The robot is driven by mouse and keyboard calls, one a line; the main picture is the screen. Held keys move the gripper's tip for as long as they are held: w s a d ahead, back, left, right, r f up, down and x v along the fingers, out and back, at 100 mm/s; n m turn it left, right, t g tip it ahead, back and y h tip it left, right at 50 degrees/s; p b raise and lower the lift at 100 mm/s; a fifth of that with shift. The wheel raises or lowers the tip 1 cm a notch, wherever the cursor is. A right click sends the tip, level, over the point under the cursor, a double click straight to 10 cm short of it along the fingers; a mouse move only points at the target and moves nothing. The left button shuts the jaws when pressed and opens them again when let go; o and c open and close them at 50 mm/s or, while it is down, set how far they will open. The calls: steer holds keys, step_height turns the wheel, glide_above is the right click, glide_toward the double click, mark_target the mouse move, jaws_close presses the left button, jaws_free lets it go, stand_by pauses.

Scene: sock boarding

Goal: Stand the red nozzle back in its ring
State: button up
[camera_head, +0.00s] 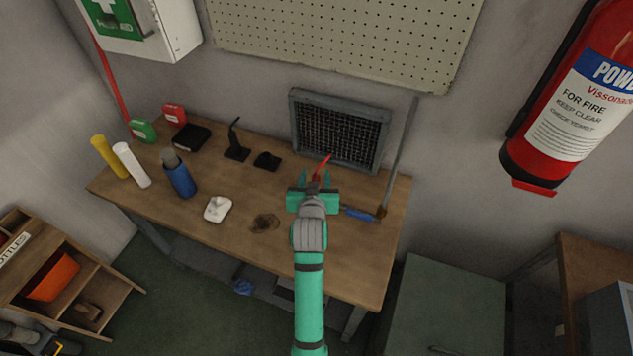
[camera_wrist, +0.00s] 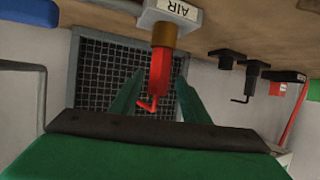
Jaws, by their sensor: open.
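The red nozzle (camera_wrist: 159,72), with a thin bent tip, rises from a brown, brass-like ring (camera_wrist: 169,36) on a pale block marked AIR (camera_wrist: 168,12). The wrist view shows the bench upside down, so the nozzle stands upright or nearly so in the ring. In the head view the nozzle (camera_head: 323,164) shows just beyond my gripper, while my gripper hides the ring and block. My gripper (camera_head: 314,180) is open. In the wrist view its two green fingers (camera_wrist: 158,98) lie either side of the nozzle, and I cannot tell whether they touch it.
A dark mesh panel (camera_head: 340,130) stands against the wall behind. A long blue-handled tool (camera_head: 360,214) lies to the right. Black holders (camera_head: 267,161), one with a hooked stem (camera_head: 236,145), stand to the left. A white lump (camera_head: 217,209) and a brown tangle (camera_head: 265,223) lie in front.

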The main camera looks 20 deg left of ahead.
steer(key=shift+d+x, duration=0.2)
steer(key=shift+x, duration=1.65)
jaws_close()
steer(key=shift+r, duration=0.1)
